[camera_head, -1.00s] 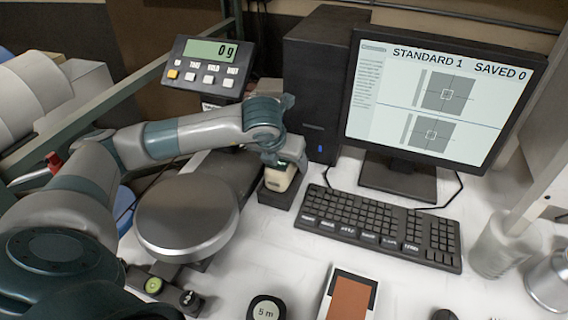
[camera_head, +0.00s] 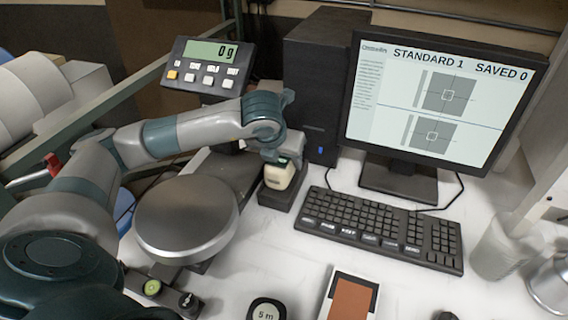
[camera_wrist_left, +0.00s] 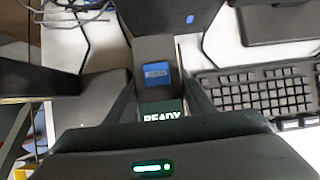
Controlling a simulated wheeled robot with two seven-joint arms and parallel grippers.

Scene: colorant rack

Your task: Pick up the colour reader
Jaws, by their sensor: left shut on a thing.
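The colour reader (camera_head: 279,175) is a small cream block at the black dock (camera_head: 277,196) between the scale and the keyboard. My left gripper (camera_head: 286,160) comes down on it from above and is shut on it. In the left wrist view the colour reader (camera_wrist_left: 162,112) shows a dark display reading READY between the two fingers of my left gripper (camera_wrist_left: 160,100). The dock (camera_wrist_left: 157,76) with a blue label lies just beyond it there. Whether the reader's base still touches the dock cannot be told. My right gripper is not in view.
A scale with a round metal pan (camera_head: 186,214) stands left of the dock, its display (camera_head: 208,65) behind. The keyboard (camera_head: 383,230) and monitor (camera_head: 442,95) are to the right. An orange-brown card (camera_head: 350,300) lies in front. A glass beaker (camera_head: 496,250) stands at right.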

